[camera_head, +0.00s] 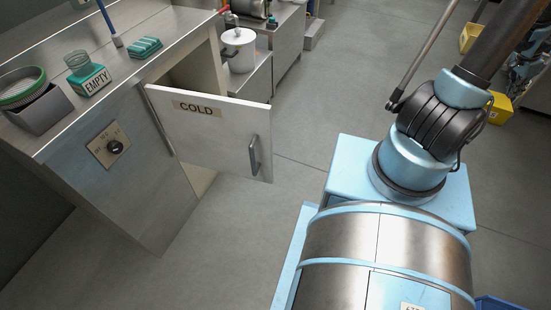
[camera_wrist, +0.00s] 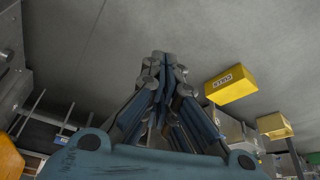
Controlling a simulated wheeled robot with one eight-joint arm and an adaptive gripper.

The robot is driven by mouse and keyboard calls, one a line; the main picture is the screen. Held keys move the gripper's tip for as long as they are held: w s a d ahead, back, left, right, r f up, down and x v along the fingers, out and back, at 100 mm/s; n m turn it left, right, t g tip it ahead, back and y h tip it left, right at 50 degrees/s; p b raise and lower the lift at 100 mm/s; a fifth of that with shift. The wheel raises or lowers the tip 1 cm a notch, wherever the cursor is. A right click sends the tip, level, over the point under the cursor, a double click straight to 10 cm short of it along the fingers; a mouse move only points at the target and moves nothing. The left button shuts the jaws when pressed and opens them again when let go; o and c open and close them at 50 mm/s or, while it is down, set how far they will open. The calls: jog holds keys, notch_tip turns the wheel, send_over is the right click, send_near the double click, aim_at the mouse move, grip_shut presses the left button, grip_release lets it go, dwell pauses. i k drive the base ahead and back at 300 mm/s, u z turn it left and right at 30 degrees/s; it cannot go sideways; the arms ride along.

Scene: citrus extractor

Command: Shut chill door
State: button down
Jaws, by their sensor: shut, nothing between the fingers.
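The chill door (camera_head: 215,128) is a white panel marked COLD with a grey vertical handle (camera_head: 254,155) near its right edge. It stands open, swung out from the steel counter unit (camera_head: 115,165) and hinged at its left side.
A control knob (camera_head: 115,147) is on the counter's front. On top are a jar marked EMPTY (camera_head: 88,75), a green sponge (camera_head: 145,47) and a grey bin (camera_head: 40,112). A white pot (camera_head: 238,50) stands behind the door. A yellow box (camera_wrist: 231,85) lies ahead of my gripper. The floor before the door is clear.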

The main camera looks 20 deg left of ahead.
aim_at(229, 135)
jog(key=u, duration=0.05)
jog(key=k, duration=1.95)
jog(key=u, duration=2)
